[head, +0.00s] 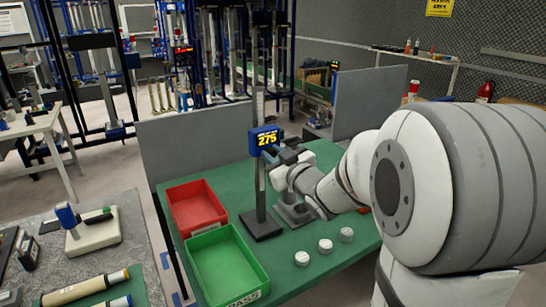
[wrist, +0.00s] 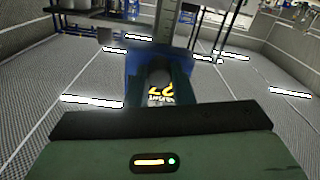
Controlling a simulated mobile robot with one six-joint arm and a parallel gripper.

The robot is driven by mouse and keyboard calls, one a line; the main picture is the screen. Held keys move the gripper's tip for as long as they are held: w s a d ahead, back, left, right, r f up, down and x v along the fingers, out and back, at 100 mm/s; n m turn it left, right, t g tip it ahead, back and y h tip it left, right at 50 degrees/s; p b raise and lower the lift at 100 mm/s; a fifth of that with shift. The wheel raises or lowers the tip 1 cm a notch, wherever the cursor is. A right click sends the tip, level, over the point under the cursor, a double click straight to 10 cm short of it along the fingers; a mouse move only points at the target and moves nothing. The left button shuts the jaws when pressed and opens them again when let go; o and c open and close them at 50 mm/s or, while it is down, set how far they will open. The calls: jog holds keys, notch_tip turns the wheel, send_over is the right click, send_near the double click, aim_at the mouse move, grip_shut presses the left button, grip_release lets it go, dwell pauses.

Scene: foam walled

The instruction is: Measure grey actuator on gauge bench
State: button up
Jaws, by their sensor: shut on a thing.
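The gauge (head: 266,138) has a blue head with a yellow 275 readout, on an upright column with a dark base on the green bench (head: 335,235). My gripper (head: 285,158) is at the right side of the gauge head, well above the bench. It is shut on a dark, rounded piece (wrist: 160,72) directly in front of the blue gauge head (wrist: 130,65) in the wrist view. I cannot tell whether this piece is the actuator or part of the gauge. A grey block (head: 294,214) sits low beside the column, below my gripper; its identity is unclear.
A red bin (head: 168,194) and a green bin (head: 190,244) marked PASS stand left of the gauge. Grey panels (head: 190,145) rise behind the bench. A side table (head: 130,212) holds other parts at left.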

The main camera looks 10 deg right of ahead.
jog(key=shift+f, duration=0.15)
jog(key=o, duration=0.8)
jog(key=shift+s, duration=0.1)
jog(key=v, duration=0.7)
jog(key=shift+s+b, duration=0.3)
jog(key=shift+b, duration=0.1)
dwell(0.4)
